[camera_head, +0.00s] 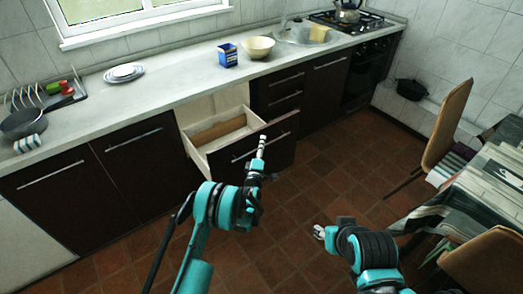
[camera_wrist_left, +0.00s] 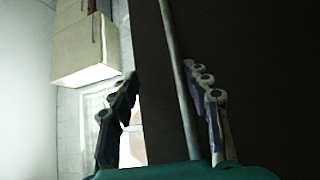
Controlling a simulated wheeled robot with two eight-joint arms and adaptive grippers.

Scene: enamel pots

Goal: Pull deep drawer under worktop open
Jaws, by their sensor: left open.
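The deep drawer (camera_head: 272,148) under the worktop stands pulled out, with its dark front forward and its pale inside showing from above. My left gripper (camera_head: 263,139) is at the drawer front, over its bar handle (camera_head: 247,155). In the left wrist view the left gripper (camera_wrist_left: 162,76) is open, with one finger on each side of the metal handle bar (camera_wrist_left: 176,70). A gap shows between the bar and the left finger; contact at the right finger is unclear. My right gripper (camera_head: 319,232) is low over the floor, away from the drawer; its jaw opening is too small to judge.
The worktop (camera_head: 180,85) carries a blue box (camera_head: 228,55), a cream bowl (camera_head: 258,47) and stacked plates (camera_head: 124,72). Closed drawers (camera_head: 278,92) stand right of the open one. A chair (camera_head: 449,125) and table (camera_head: 490,170) are at right. Tiled floor (camera_head: 300,190) is clear between.

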